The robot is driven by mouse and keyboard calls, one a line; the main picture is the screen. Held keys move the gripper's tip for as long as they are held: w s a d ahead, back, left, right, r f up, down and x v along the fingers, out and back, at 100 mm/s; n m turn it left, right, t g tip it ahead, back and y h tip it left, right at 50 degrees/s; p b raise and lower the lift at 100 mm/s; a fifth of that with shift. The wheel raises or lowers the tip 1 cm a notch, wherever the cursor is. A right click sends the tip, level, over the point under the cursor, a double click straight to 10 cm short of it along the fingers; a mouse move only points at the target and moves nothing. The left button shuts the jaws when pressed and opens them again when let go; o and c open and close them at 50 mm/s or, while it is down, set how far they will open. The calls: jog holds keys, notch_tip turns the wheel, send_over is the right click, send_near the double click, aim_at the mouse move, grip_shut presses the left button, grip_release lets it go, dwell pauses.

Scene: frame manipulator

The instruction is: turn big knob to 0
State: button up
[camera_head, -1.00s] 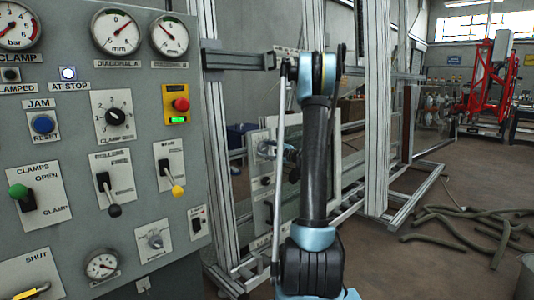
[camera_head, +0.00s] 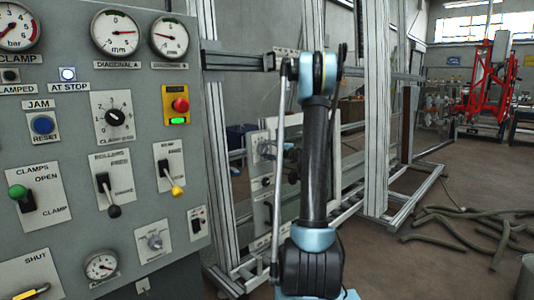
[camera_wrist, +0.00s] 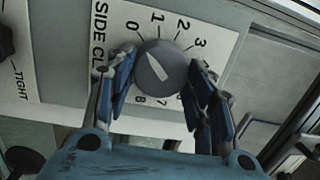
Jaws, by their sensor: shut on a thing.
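The big round dark grey knob (camera_wrist: 160,66) is in the wrist view, on a white dial plate (camera_wrist: 112,40) with numbers around it. Its white pointer mark slants to the upper left, roughly between 0 and 1. My gripper (camera_wrist: 158,82) has one finger on each side of the knob and is shut on it. The plate's lettering begins with "SIDE CL" and is partly covered by a finger. In the head view my arm hides most of the gripper and I cannot make out this knob clearly.
Another dark knob (camera_wrist: 5,42) marked "TIGHT" is at the wrist view's left edge. In the head view a grey control panel (camera_head: 75,140) with gauges and levers stands left of my arm. Metal frame posts (camera_head: 377,110) stand behind it. Hoses (camera_head: 470,225) lie on the floor at right.

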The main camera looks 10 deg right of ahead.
jog(key=shift+s+a+f, duration=0.1)
jog(key=shift+s+f, duration=0.05)
jog(key=o, duration=1)
jog(key=shift+c, duration=0.2)
jog(key=shift+o, duration=0.5)
jog(key=v, duration=1.1)
jog(key=shift+s+d, duration=0.15)
jog(key=shift+d, duration=0.3)
jog(key=shift+a, duration=0.1)
